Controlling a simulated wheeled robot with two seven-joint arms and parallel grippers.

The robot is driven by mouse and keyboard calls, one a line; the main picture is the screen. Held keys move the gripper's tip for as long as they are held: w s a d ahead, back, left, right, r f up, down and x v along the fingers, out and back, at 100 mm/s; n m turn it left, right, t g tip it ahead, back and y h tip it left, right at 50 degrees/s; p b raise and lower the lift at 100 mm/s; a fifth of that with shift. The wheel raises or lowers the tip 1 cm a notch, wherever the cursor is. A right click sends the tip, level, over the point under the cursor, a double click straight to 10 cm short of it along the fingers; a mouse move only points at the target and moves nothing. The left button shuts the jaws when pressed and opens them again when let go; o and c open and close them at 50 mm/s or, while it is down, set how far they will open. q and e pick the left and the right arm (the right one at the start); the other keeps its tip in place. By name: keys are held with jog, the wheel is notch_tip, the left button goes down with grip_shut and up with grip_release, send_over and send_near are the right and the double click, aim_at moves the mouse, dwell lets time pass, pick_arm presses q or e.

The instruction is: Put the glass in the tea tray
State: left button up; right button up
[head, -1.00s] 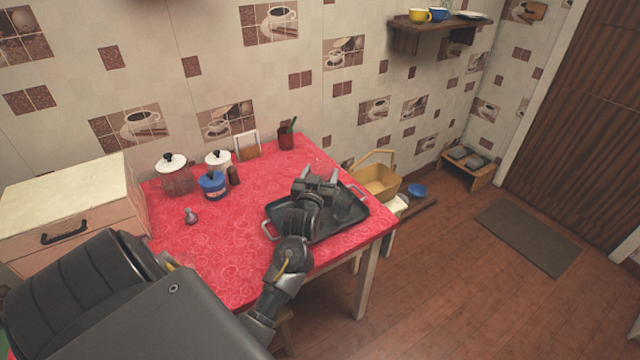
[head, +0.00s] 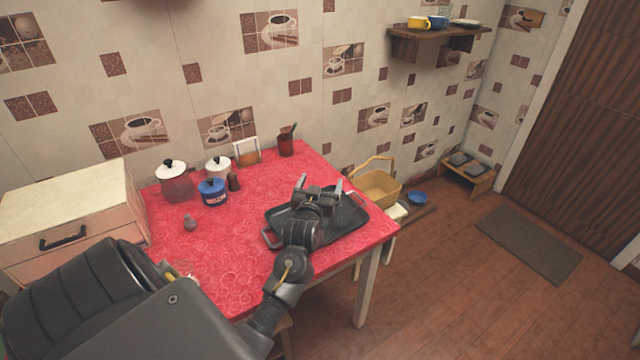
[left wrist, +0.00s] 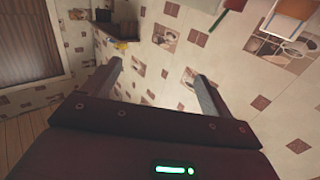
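The tea tray (head: 352,226) is a dark, shallow tray with metal handles on the right part of the red table. A faint see-through shape (head: 347,208), which looks like the glass, stands in its right part, partly behind my gripper; its outline is hard to make out. My left gripper (head: 319,185) is above the tray and hides its middle. In the left wrist view its two fingers (left wrist: 157,82) stand wide apart with nothing between them. My right gripper is not in view.
Jars (head: 176,182), a blue pot (head: 212,192), a napkin holder (head: 246,152) and a brown cup (head: 286,146) stand along the back. A clear rim (head: 184,267) shows beside my arm. A drawer box (head: 70,215) fills the left.

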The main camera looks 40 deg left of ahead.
pick_arm(q)
jog(key=shift+r, duration=0.1)
jog(key=r+b+v, duration=0.1)
jog(key=v, duration=1.1)
dwell(0.4)
